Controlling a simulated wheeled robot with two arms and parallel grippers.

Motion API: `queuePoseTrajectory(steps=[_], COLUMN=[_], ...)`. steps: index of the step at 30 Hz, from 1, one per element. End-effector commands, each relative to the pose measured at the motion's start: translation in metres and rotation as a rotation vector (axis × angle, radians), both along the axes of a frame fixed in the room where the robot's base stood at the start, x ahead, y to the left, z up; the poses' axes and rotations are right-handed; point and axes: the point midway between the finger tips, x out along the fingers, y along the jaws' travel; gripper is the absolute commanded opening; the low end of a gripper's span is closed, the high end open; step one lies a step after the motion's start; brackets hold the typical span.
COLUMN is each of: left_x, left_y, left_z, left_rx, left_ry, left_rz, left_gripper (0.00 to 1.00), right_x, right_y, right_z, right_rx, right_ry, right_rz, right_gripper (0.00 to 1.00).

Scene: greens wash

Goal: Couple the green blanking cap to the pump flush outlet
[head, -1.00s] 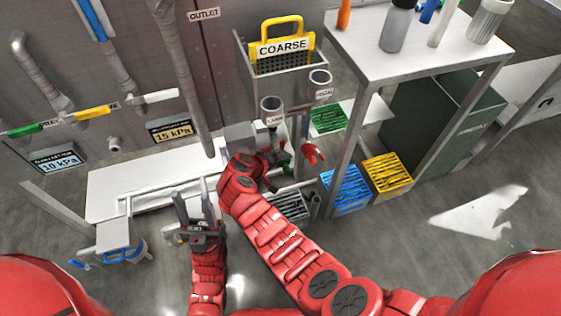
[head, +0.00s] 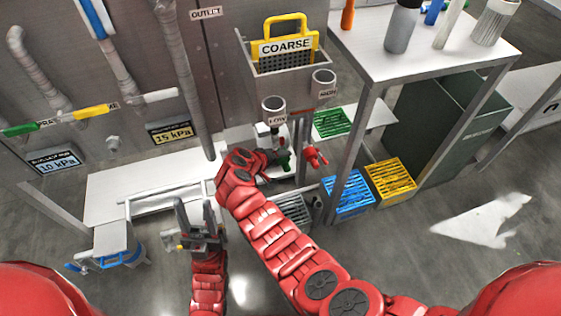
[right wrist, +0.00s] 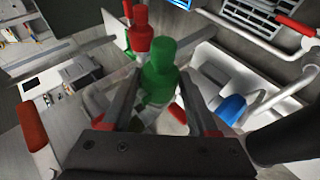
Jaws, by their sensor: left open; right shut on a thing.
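The green blanking cap (right wrist: 160,72) is between the fingers of my right gripper (right wrist: 160,105) in the right wrist view, and the gripper is shut on it. In the head view the green cap (head: 284,163) shows just right of my right gripper (head: 272,160), below the funnel marked LOW. A red fitting (head: 314,156) is close by on the right; it also shows just beyond the cap in the right wrist view (right wrist: 139,38). I cannot make out the pump flush outlet with certainty. My left gripper (head: 197,222) is open and empty, pointing up at lower left.
The shelf table (head: 440,55) with bottles stands at right. Blue (head: 348,195) and yellow (head: 390,182) crates and a dark green bin (head: 440,110) are under or beside it. A wall with pipes and a white bench (head: 110,190) lie behind my arms. The floor at right is open.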

Motion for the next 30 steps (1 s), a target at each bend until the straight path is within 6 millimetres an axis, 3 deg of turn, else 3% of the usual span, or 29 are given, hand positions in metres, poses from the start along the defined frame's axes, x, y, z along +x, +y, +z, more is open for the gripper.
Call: queuePoseTrajectory(steps=[29, 30], left_x=[0.000, 0.000], left_y=[0.000, 0.000], left_z=[-0.026, -0.024], left_rx=[0.000, 0.000], left_ry=[0.000, 0.000], left_rz=[0.000, 0.000], left_gripper=[0.50, 0.50], right_x=[0.020, 0.019], right_y=[0.006, 0.006], right_z=[-0.001, 0.000], right_rx=[0.000, 0.000], right_ry=[-0.001, -0.001], right_rz=[-0.001, -0.001], right_gripper=[0.00, 0.67])
